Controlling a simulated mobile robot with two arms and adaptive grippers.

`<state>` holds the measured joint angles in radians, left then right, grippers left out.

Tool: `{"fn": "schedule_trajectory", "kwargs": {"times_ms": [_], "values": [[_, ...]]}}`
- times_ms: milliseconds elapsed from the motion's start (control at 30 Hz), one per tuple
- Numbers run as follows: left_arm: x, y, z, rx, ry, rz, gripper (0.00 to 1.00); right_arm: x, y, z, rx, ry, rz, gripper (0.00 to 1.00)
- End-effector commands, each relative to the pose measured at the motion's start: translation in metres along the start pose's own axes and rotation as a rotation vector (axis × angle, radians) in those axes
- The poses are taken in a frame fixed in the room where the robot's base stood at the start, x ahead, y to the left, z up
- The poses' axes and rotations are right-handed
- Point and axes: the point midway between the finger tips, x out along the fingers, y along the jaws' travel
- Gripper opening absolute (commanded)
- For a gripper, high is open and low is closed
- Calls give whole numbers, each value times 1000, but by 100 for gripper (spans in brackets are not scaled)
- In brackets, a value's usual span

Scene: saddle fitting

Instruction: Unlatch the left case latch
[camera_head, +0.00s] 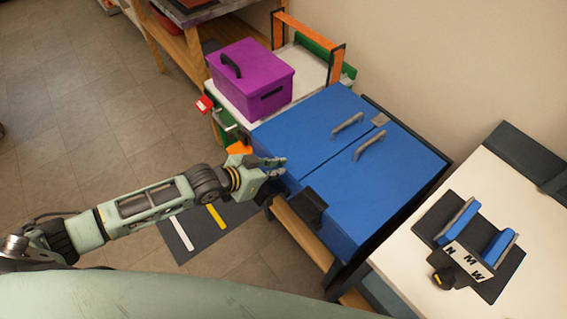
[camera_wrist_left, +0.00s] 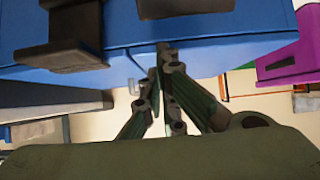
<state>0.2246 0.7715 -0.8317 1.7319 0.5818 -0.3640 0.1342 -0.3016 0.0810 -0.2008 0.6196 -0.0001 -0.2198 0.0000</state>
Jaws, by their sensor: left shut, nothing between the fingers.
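The blue case (camera_head: 345,150) has a two-part top with two grey handles and stands on a wooden-framed stand. A black latch (camera_head: 313,207) sits on its near front edge; it shows at the upper left of the left wrist view (camera_wrist_left: 75,35). A second dark latch piece (camera_wrist_left: 168,9) shows at the top of that view, just beyond my fingertips. My left gripper (camera_head: 280,166) is shut and empty at the case's front edge, left of the black latch. Its fingertips (camera_wrist_left: 165,50) are together near the case wall; whether they touch it I cannot tell.
A purple box (camera_head: 250,78) stands on a white surface left of the case. An orange-and-black frame (camera_head: 309,45) rises behind it. At right, a white table (camera_head: 420,265) carries a dark fixture (camera_head: 470,245) with blue pads. Open tiled floor lies at left.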

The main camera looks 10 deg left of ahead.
Motion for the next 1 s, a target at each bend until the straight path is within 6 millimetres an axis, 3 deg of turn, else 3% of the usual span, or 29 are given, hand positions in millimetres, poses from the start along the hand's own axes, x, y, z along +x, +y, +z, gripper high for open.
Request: {"fn": "schedule_trajectory", "kwargs": {"times_ms": [133,433,733,1000], "values": [[-10,-1,11,1,0,-1,0,-2,8,0,-2,0,9,40],[-20,-1,26,1,-2,-1,0,-6,5,-1,0,1,6,40],[-21,-1,30,1,0,-1,0,-7,-8,-4,5,4,-9,40],[-21,-1,30,1,-1,-1,0,-7,-5,-4,3,4,-6,40]]}}
